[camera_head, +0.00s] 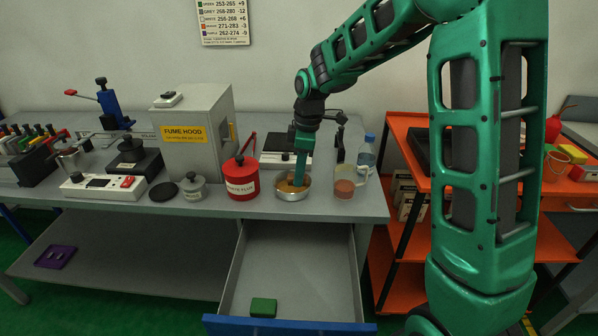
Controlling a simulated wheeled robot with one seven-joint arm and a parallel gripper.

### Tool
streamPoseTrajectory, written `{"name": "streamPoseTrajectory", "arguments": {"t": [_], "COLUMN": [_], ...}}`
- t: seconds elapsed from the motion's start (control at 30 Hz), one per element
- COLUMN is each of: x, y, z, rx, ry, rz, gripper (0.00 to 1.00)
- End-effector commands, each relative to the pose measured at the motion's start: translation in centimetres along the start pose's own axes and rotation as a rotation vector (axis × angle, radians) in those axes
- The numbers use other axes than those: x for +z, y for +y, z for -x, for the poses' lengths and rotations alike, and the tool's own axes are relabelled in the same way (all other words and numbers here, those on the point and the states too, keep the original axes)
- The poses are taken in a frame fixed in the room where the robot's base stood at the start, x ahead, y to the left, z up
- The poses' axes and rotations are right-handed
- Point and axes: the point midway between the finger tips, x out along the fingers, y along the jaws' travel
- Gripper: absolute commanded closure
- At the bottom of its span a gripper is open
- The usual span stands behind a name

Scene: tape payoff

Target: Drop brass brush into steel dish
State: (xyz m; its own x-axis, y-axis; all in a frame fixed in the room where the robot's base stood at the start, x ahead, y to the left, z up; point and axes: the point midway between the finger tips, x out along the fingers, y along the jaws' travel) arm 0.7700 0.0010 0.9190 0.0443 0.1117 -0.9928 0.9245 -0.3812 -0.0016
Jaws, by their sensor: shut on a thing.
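My gripper (299,181) points straight down over the steel dish (293,196), which sits near the front edge of the grey bench. The fingers are shut, with their tips at or just inside the dish's rim. A brown-gold patch shows in the dish around the fingertips. The brass brush is too small and too covered by the fingers to make out clearly; I take it to be what the fingers hold. I cannot tell whether it touches the dish bottom.
A red pot (241,180) stands close left of the dish, and a glass beaker (345,183) close right. A water bottle (367,152) and a fume hood (195,130) are behind. Below, an open drawer (292,262) holds a green block (263,307). An orange shelf (403,130) stands right.

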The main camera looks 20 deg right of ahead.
Motion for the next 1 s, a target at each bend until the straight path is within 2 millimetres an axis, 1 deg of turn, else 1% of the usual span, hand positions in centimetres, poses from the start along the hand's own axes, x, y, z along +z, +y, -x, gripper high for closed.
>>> {"name": "streamPoseTrajectory", "arguments": {"t": [0.03,0.07,0.1,0.13,0.17,0.43,0.57,0.67,1.0], "x": [0.0,0.0,0.0,0.0,0.0,0.0,-0.1,-0.2,-0.6], "y": [0.0,0.0,0.0,0.0,0.0,0.0,0.0,0.1,0.1], "z": [0.0,0.0,0.0,0.0,0.0,0.1,0.6,1.6,5.8], "rx": [0.0,0.0,0.0,0.0,0.0,0.0,0.001,0.001,0.002], "ry": [0.0,0.0,0.0,0.0,0.0,0.0,0.001,0.001,0.001], "rz": [0.0,0.0,0.0,0.0,0.0,0.0,0.0,0.0,-0.001], "gripper": [1.0,0.78,0.69,0.61,0.59,0.59,0.59,0.59,0.59]}}
